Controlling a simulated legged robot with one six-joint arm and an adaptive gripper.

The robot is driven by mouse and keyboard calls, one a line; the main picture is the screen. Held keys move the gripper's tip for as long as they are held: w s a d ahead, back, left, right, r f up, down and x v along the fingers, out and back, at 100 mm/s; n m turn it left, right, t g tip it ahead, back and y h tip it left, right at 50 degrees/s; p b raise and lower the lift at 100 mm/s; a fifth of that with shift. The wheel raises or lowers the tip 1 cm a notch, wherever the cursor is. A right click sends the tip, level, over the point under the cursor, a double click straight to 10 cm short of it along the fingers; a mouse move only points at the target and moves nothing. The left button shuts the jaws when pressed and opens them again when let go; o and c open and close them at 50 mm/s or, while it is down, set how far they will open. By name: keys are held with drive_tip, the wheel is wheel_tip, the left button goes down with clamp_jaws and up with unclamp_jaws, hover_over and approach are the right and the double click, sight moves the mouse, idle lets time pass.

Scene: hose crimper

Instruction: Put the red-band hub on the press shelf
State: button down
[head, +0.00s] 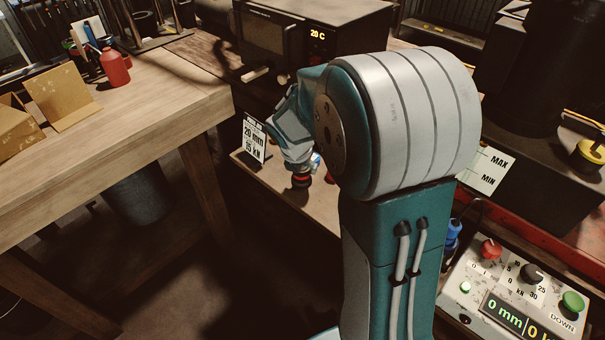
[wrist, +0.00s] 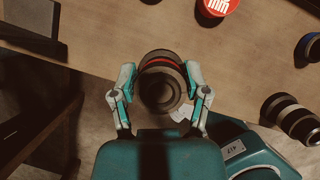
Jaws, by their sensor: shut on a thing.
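The red-band hub (wrist: 160,90) is a dark, stepped cylinder with a red ring; in the wrist view it sits between both fingers. My gripper (wrist: 159,74) is shut on its sides. In the head view the hub (head: 301,181) shows as a small dark and red piece below my gripper (head: 299,167), partly behind my arm. A low wooden shelf (head: 322,213) lies beneath it; I cannot tell whether this is the press shelf. In the wrist view the hub overlaps the edge of a wooden surface (wrist: 120,48). Whether it touches that surface is unclear.
A sign (head: 254,140) reading 20 mm, 15 kN stands by the low shelf. Another dark hub with a pale band (wrist: 291,118) and a red round piece (wrist: 217,6) show in the wrist view. A workbench (head: 150,115) is at left, a control panel (head: 515,290) at right.

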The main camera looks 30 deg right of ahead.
sight(302, 175)
drive_tip(key=shift+a+f, duration=0.15)
drive_tip(key=shift+f, duration=1.35)
drive_tip(key=shift+c, duration=0.4)
unclamp_jaws()
drive_tip(key=shift+f, duration=0.1)
drive_tip(key=v, duration=1.2)
drive_tip(key=s+a+r+m+t+y, duration=0.1)
drive_tip(key=s+a+r+m, duration=0.1)
drive_tip(key=s+m, duration=0.4)
drive_tip(key=s+a+r+m+y, duration=0.1)
drive_tip(key=s+a+r+m, duration=0.1)
drive_tip(key=s+m, duration=0.4)
drive_tip(key=s+a+r+m+t+y, duration=0.1)
drive_tip(key=s+a+m, duration=0.3)
drive_tip(key=m, duration=1)
drive_tip(key=shift+s+a+r+t, duration=0.3)
drive_tip(key=shift+s+r, duration=0.45)
drive_tip(key=shift+s, duration=0.7)
